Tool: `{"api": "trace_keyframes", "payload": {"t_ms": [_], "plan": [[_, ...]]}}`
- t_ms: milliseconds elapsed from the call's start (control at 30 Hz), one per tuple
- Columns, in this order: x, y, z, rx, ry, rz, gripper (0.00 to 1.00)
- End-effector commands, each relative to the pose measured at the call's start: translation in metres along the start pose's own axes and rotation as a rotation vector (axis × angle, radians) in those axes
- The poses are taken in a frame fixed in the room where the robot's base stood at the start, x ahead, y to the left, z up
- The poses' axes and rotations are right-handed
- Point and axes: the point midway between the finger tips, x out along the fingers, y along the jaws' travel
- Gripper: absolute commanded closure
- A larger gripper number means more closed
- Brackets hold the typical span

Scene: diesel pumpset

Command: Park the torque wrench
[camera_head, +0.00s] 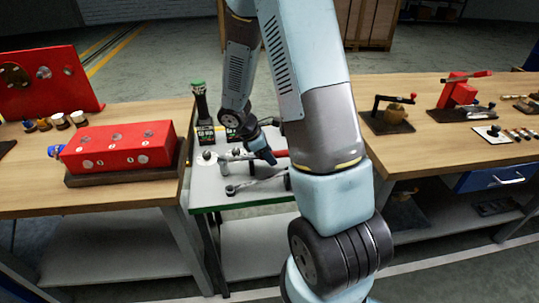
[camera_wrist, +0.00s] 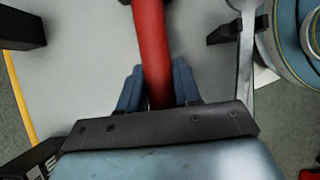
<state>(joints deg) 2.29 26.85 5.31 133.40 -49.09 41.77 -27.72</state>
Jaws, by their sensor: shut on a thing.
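The red handle of what looks like the torque wrench (camera_wrist: 152,45) runs between the two blue fingers of my gripper (camera_wrist: 158,88) in the wrist view. My gripper is shut on this handle. In the head view my gripper (camera_head: 267,156) is low over the grey middle bench (camera_head: 215,199), and the red handle (camera_head: 281,153) shows beside it, partly behind my arm. The wrench's head end and any gap beneath the handle are unclear.
A second, plain metal wrench (camera_head: 255,183) lies nearer the bench's front edge; a metal shaft (camera_wrist: 245,60) shows at right in the wrist view. Black blocks (camera_wrist: 22,28) (camera_wrist: 222,34) stand either side. A green-topped dark tool (camera_head: 200,108) stands at the back left.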

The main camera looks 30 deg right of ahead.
Motion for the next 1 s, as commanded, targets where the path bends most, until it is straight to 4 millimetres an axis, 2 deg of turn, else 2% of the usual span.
{"api": "trace_keyframes", "payload": {"t_ms": [700,733,1000], "plan": [[0.0091,0.0002,-0.0051,0.0,-0.001,0.001,1.0],[0.0088,0.0002,-0.0049,0.0,0.0,0.001,0.64],[0.0089,0.0001,-0.005,0.0,0.0,0.001,0.38]]}}
